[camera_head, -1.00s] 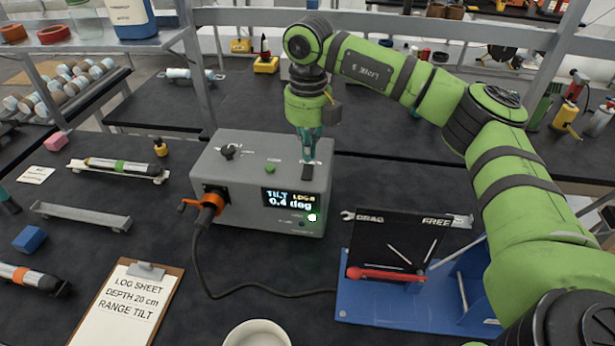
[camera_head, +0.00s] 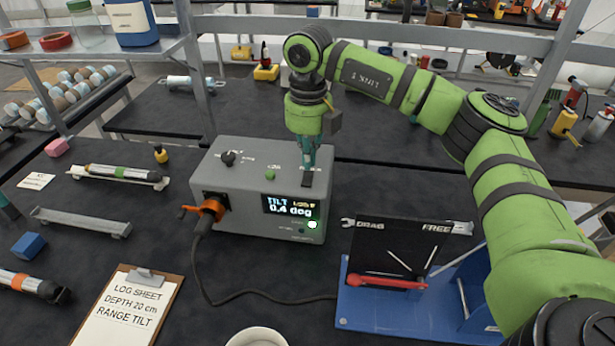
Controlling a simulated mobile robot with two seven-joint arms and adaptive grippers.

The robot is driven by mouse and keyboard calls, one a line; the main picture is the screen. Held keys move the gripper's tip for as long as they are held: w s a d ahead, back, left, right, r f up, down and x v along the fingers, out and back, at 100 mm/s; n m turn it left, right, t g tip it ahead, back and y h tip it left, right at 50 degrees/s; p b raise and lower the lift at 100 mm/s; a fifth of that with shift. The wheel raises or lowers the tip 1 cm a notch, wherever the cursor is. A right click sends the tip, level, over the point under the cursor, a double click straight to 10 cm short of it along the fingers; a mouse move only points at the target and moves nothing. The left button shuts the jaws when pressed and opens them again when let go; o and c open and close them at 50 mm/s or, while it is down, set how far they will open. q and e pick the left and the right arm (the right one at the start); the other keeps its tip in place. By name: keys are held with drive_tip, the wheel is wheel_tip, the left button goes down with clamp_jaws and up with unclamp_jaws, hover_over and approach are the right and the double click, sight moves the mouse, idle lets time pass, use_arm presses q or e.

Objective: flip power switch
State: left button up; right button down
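The grey instrument box (camera_head: 230,190) stands on the dark bench, with a lit display (camera_head: 290,207) reading "TILT" and "0.4 deg". Its top has a black knob (camera_head: 228,158), a green button (camera_head: 269,175) and a black switch (camera_head: 307,180) near the right edge.
An orange connector (camera_head: 207,211) with a black cable plugs into the box's front left. A blue stand (camera_head: 375,308) with a dark panel and red tool is at right. A clipboard (camera_head: 125,312) and white cup (camera_head: 257,338) are in front.

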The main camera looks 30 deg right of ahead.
sight(308, 174)
drive_tip(key=shift+f+b, duration=0.85)
drive_tip(key=shift+f, duration=0.35)
idle(0.8)
drive_tip(key=shift+r, duration=0.1)
drive_tip(key=shift+r+p, duration=2.45)
drive_tip(key=shift+r, duration=1.05)
drive_tip(key=shift+f, duration=0.15)
